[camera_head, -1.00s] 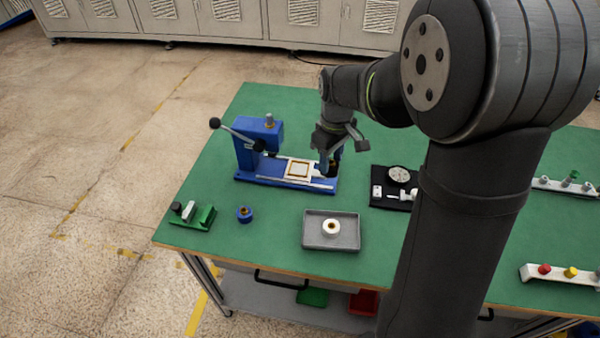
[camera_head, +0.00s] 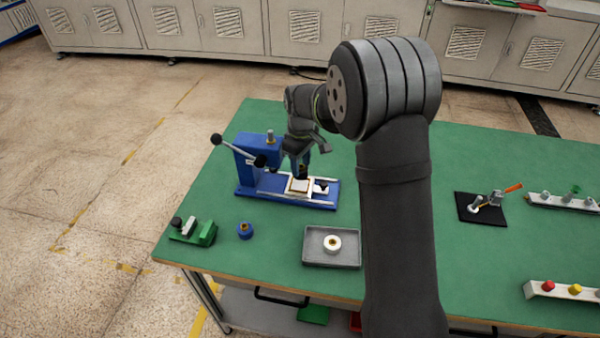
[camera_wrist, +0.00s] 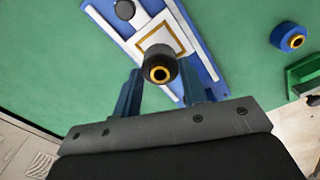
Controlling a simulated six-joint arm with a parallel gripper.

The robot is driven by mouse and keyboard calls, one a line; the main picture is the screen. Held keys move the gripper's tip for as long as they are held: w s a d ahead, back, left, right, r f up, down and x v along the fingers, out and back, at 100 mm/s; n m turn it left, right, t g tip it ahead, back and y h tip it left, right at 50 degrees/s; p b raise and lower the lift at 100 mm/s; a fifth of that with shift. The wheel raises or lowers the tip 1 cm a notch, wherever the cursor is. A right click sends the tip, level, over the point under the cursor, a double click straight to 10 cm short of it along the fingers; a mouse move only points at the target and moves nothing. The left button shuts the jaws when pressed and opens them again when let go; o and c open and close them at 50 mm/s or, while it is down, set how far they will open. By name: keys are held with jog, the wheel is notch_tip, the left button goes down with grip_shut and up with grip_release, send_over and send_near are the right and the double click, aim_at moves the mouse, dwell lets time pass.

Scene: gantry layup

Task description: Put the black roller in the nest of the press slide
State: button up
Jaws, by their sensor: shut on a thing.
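The black roller (camera_wrist: 160,66), with a yellow-ringed bore, is between the fingertips of my gripper (camera_wrist: 163,80) in the wrist view. My gripper (camera_head: 301,166) is shut on it. The press slide (camera_head: 318,187) is a white plate on the blue press (camera_head: 258,160), with a dark knob at its right end. The nest (camera_wrist: 172,35) is a pale square with an ochre border. The roller covers one corner of it in the wrist view. In the head view the roller is over the nest and appears above it; the exact gap cannot be told.
A blue roller (camera_head: 245,230) stands left of a grey tray (camera_head: 318,259) holding a white roller (camera_head: 332,243). A green fixture (camera_head: 195,232) is at the left front. A black mat (camera_head: 465,210) with small items lies to the right. The press lever (camera_head: 238,152) rises close left of my gripper.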

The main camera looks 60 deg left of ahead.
jog(key=shift+s+a+f, duration=0.1)
jog(key=shift+f, duration=1.95)
jog(key=shift+f, duration=0.2)
jog(key=o, duration=1)
notch_tip(320, 180, up, 12)
jog(key=shift+r, duration=0.2)
